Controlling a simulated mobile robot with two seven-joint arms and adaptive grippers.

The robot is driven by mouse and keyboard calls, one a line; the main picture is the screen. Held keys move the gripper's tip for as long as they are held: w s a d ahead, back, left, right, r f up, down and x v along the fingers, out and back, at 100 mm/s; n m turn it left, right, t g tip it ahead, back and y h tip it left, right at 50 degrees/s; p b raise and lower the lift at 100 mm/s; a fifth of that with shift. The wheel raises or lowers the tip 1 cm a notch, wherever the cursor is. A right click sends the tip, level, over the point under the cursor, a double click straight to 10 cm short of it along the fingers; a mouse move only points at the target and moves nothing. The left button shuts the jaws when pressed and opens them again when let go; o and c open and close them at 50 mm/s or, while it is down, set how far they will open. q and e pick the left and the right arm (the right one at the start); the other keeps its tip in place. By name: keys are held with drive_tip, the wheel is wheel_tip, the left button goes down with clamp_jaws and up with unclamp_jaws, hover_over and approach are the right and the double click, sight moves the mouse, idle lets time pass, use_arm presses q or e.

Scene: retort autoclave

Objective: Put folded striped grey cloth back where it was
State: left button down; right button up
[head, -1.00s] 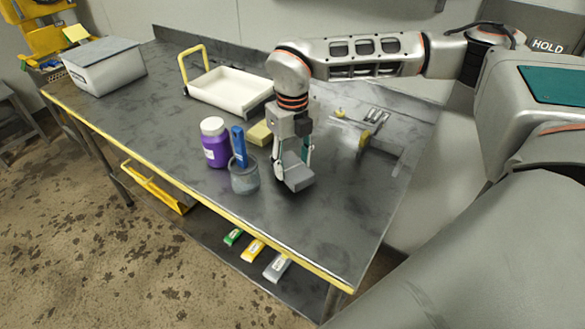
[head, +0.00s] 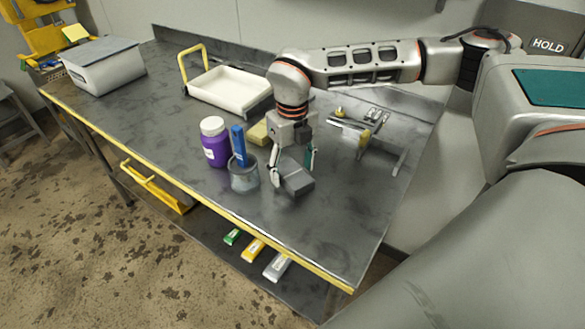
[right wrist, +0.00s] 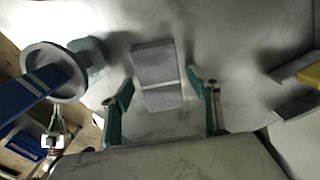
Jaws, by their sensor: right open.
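The folded grey cloth (head: 298,183) lies on the dark metal table near its front right part, below my right gripper. In the right wrist view the cloth (right wrist: 157,62) is a grey block with a pale stripe across it. My right gripper (head: 292,170) points down over the cloth with its fingers spread. In the right wrist view the green-padded fingertips (right wrist: 162,92) stand to either side of the cloth's near part, with gaps between. My left gripper is not in view.
Left of the cloth stand a grey cup (head: 243,178) with a blue-handled tool (head: 239,146) and a purple bottle (head: 214,145). A yellow sponge-like block (head: 259,132) and a white tray (head: 229,91) are behind. Metal fixtures (head: 366,130) lie right. The front right tabletop is clear.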

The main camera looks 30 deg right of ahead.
sight(293, 172)
wheel_tip(293, 172, up, 12)
idle(0.5)
idle(0.5)
